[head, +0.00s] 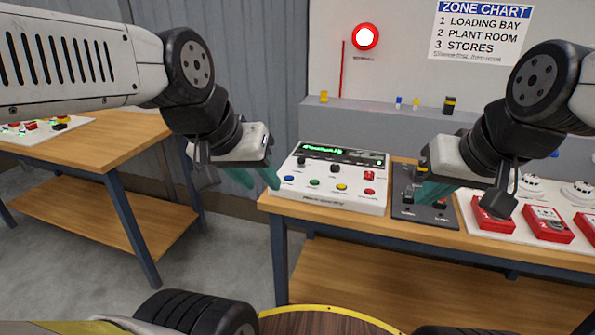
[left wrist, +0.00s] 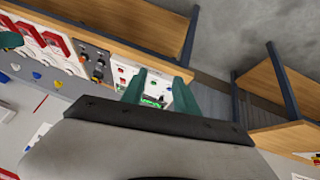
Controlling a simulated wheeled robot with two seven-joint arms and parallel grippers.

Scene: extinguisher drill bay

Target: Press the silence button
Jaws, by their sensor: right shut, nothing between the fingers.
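A white control panel (head: 330,190) with a lit green display (head: 322,149) stands on the wooden bench. The small labels are unreadable, so I cannot tell which is the silence button. My left gripper (head: 258,179) is open and empty at the panel's left edge; in the left wrist view the panel (left wrist: 124,74) shows between and beside its fingers (left wrist: 158,88). My right gripper (head: 422,192) is shut and empty over the dark switch plate.
The dark switch plate (head: 425,213) lies right of the panel, then a white board with red call points (head: 543,224) and detectors. A red lamp (head: 365,37) glows on the wall. Another wooden table (head: 110,150) stands at the left, with floor between.

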